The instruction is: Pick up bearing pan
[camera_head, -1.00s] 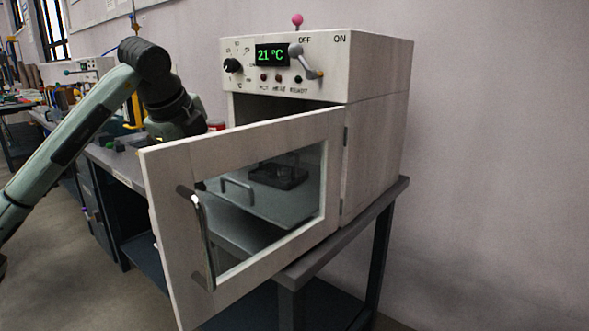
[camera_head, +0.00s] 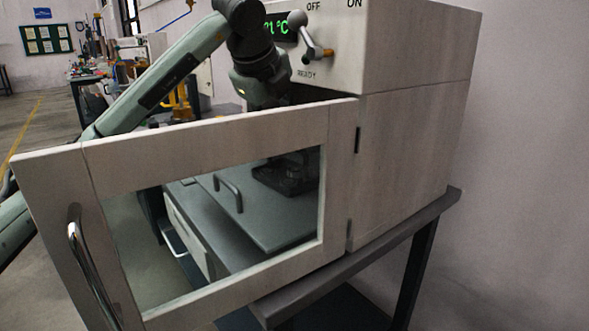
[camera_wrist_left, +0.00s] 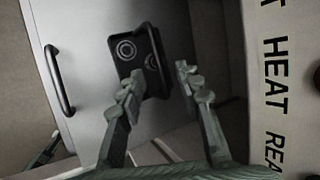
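The bearing pan is a small dark rectangular pan (camera_wrist_left: 140,38) with round ring-shaped bearings in it, on a grey metal shelf (camera_wrist_left: 85,65). In the head view the pan (camera_head: 275,181) shows through the window of the open oven door (camera_head: 200,140). My left gripper (camera_wrist_left: 160,80) is open, its two fingers apart at the pan's near end; I cannot tell whether they touch it. In the head view my left arm reaches over the door into the oven, and the door frame hides most of the gripper. My right gripper is not in view.
The white oven (camera_head: 415,110) stands on a grey table (camera_head: 360,252). Its door hangs open towards me, with a metal handle (camera_head: 90,265). A curved handle (camera_head: 229,193) stands on the grey shelf. A control lever (camera_head: 310,38) is close to my left arm.

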